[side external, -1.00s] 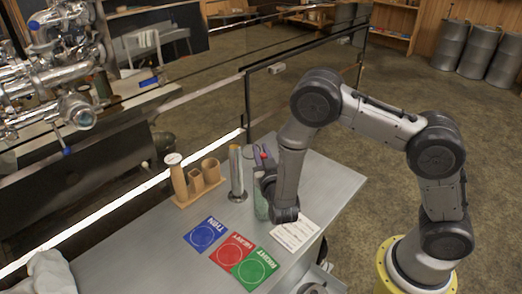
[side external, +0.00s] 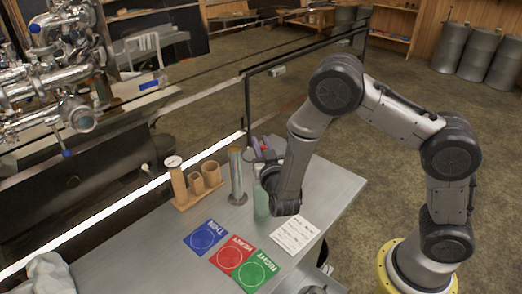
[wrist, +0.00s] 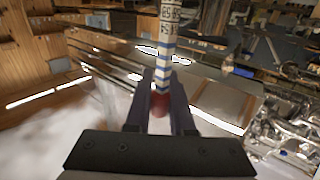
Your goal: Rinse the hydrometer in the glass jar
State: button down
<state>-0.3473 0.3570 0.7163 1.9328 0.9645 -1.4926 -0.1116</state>
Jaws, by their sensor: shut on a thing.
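My gripper (side external: 264,153) is above the glass jar in the side view. In the wrist view my gripper (wrist: 160,84) is shut on the hydrometer (wrist: 167,38). Its banded paper scale stands up between the fingers, with a red part lower down. The greenish glass jar (side external: 261,204) stands on the metal table (side external: 331,192), partly behind my wrist.
A wooden rack (side external: 197,189) with cups is farther left. Blue (side external: 205,236), red (side external: 232,253) and green (side external: 256,270) cards and a white written sheet (side external: 293,234) lie in front.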

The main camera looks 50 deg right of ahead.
notch_tip(320, 180, up, 12)
jog(key=shift+r, duration=0.25)
dwell(0.9)
dwell(0.5)
